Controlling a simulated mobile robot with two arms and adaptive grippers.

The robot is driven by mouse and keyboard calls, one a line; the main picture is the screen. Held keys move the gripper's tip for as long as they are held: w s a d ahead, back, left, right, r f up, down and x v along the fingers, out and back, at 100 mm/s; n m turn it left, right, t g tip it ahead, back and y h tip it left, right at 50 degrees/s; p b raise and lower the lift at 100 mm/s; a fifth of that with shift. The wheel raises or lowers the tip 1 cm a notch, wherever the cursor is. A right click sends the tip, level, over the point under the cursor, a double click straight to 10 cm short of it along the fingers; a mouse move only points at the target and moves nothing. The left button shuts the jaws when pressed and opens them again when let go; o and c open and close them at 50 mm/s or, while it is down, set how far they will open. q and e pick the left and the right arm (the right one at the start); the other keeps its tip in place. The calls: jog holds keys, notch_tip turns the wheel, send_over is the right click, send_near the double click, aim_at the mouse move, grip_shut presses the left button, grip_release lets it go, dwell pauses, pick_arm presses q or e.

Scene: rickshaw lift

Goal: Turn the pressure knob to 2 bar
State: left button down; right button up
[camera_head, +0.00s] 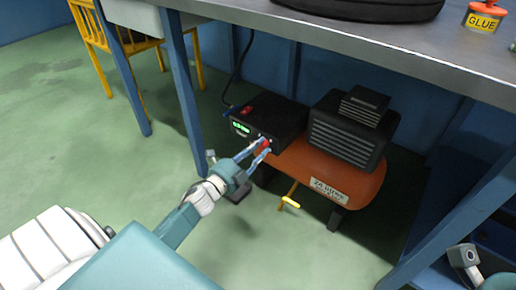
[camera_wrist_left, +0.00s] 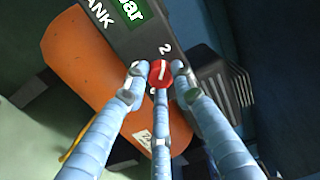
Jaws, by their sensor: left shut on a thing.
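The red pressure knob (camera_head: 264,146) is on the front of a black control box (camera_head: 277,118) under the workbench. My left gripper (camera_head: 259,152) is shut on it, with blue-wrapped fingers around it. In the left wrist view the knob (camera_wrist_left: 161,74) shows a white pointer line, and a numeral 2 is printed on the panel close beside it. A green display (camera_wrist_left: 129,12) shows the letters "bar"; its number is cut off. In the head view the display (camera_head: 241,127) is too small to read. Only a bit of my right arm shows at the lower right; its fingers are not in view.
The box sits on an orange tank (camera_head: 330,178) beside a black ribbed motor housing (camera_head: 343,131). The metal workbench top (camera_head: 330,38) overhangs them, with blue legs (camera_head: 185,90) either side. A tyre (camera_head: 365,8) and a glue can (camera_head: 484,17) stand on top. Open green floor lies in front.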

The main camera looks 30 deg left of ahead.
dwell(0.5)
pick_arm(q)
jog(key=c, duration=1.4)
grip_release()
jog(key=shift+c, duration=0.2)
jog(key=s, duration=1.2)
jog(key=shift+a, duration=0.45)
